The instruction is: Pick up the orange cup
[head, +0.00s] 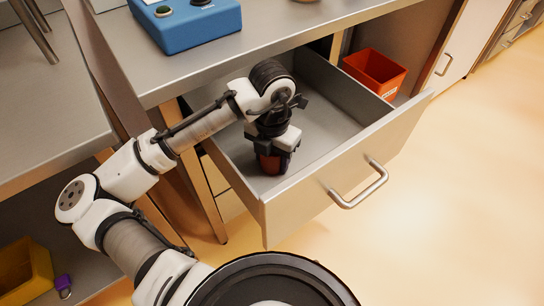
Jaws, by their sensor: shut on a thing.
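The orange cup (270,165) stands inside the open drawer, near its front left corner. It looks dark orange, and its upper part is hidden by my gripper. My gripper (272,152) points down into the drawer from above and is shut on the cup. The cup seems to be at or just above the drawer floor; I cannot tell whether it touches. The fingertips are small and partly hidden by the wrist.
The open drawer (345,160) has raised walls and a front handle (360,187). The counter (270,30) overhangs its back and carries a blue box (190,22). A red-orange bin (375,72) stands right of the drawer. A yellow bin (22,275) and purple padlock (63,284) are lower left.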

